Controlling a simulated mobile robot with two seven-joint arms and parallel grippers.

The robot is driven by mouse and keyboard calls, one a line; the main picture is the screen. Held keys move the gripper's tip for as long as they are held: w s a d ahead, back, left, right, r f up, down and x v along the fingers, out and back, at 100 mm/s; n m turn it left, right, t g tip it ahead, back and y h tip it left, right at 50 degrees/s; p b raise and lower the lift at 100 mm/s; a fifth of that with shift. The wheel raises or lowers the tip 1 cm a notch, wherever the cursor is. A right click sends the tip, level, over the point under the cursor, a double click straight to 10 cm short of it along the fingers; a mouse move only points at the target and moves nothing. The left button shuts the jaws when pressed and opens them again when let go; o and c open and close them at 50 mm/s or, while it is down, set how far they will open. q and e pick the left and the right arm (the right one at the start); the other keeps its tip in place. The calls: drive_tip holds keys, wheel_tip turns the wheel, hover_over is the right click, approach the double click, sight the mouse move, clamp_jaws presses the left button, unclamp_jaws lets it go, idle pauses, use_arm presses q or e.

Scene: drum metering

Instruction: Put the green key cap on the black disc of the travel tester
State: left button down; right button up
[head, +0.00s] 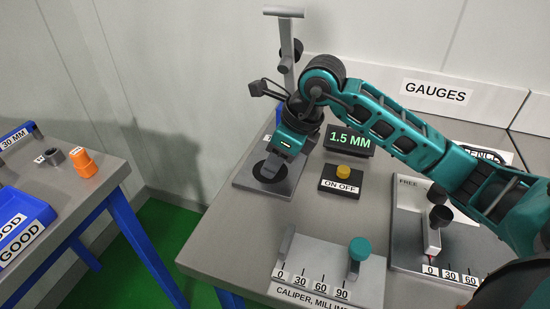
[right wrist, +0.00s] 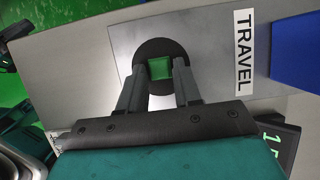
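The travel tester (head: 285,183) is a grey plate with a black disc (head: 268,172) and a post at the back of the table. In the right wrist view the black disc (right wrist: 176,48) lies behind the green key cap (right wrist: 159,68). My right gripper (right wrist: 160,74) has one finger on each side of the cap, and the cap fills the gap between them. Whether the cap touches the disc or hangs just above it, I cannot tell. In the head view my right gripper (head: 272,170) points down at the disc and the cap is hidden. My left gripper is not in view.
A display (head: 349,140) reading 1.5 MM and an ON OFF box (head: 341,185) with a yellow button stand right of the tester. A caliper board (head: 325,262) lies in front. A second table (head: 100,182) with a blue tray (head: 18,222) stands at left.

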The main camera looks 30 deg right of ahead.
drive_tip(key=o, duration=0.3)
drive_tip(key=shift+r, duration=0.1)
drive_tip(key=shift+r+p, duration=0.2)
drive_tip(key=shift+p, duration=0.1)
drive_tip(key=p+v, duration=0.1)
drive_tip(key=v, duration=1)
drive_tip(key=shift+r, duration=0.35)
drive_tip(key=shift+s+d, duration=0.1)
drive_tip(key=shift+s, duration=0.1)
